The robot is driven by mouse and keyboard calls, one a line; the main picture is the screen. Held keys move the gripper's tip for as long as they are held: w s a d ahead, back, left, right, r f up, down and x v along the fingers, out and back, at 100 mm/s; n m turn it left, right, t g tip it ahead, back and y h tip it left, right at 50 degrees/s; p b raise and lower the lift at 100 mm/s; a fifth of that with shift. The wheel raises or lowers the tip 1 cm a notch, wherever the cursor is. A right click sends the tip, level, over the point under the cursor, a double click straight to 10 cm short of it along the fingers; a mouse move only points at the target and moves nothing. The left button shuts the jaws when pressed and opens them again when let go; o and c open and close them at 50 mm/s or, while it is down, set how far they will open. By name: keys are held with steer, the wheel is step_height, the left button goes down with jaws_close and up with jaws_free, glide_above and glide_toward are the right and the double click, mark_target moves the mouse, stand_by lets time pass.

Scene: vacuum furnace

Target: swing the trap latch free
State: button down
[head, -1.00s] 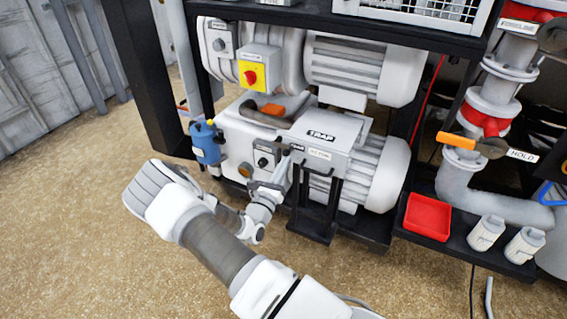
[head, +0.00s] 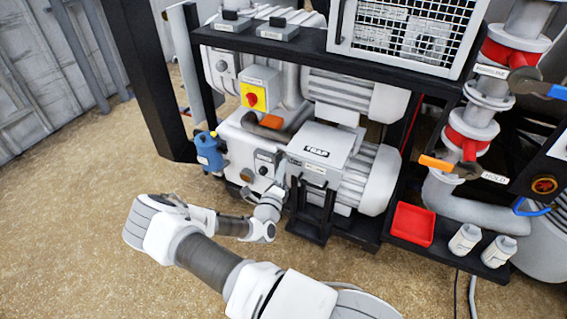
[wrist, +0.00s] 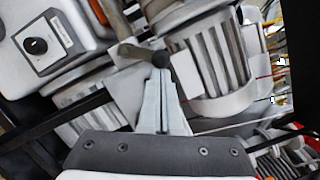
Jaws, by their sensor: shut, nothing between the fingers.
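The trap is a light grey box with a lid marked TRAP (head: 318,150), on a dark stand in front of the pump in the head view. My gripper (head: 281,172) is at the left front corner of this box, its tip close to the front face. In the wrist view my gripper (wrist: 161,85) is shut and empty, with its two fingers together. A dark lever with a round knob (wrist: 140,52) lies just beyond the fingertips; it looks like the latch. The knob overlaps the tips, and I cannot tell whether they touch. My wrist hides part of the corner in the head view.
A blue canister (head: 208,151) stands left of the trap. A red tray (head: 412,224) and two white jars (head: 466,238) sit on the dark shelf at right. An orange-handled valve (head: 436,163) is above them. The floor at left is clear.

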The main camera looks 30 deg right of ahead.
mark_target(276, 159)
steer(key=n, duration=0.1)
steer(key=r+n+p, duration=0.1)
steer(key=n+p, duration=0.1)
steer(key=shift+w+a+r+y, duration=0.3)
steer(key=shift+w+r+y, duration=0.05)
steer(key=shift+y, duration=0.05)
steer(key=shift+w+a+r+n+p, duration=0.15)
steer(key=shift+n+p, duration=0.3)
steer(key=shift+n, duration=0.1)
steer(key=shift+w+a+r+n+p, duration=0.1)
steer(key=shift+w+r+n+p, duration=0.05)
steer(key=shift+n+p, duration=0.35)
steer(key=shift+w+a+p, duration=0.15)
steer(key=shift+w+p, duration=0.05)
steer(key=shift+p, duration=0.1)
steer(key=shift+w+r, duration=0.1)
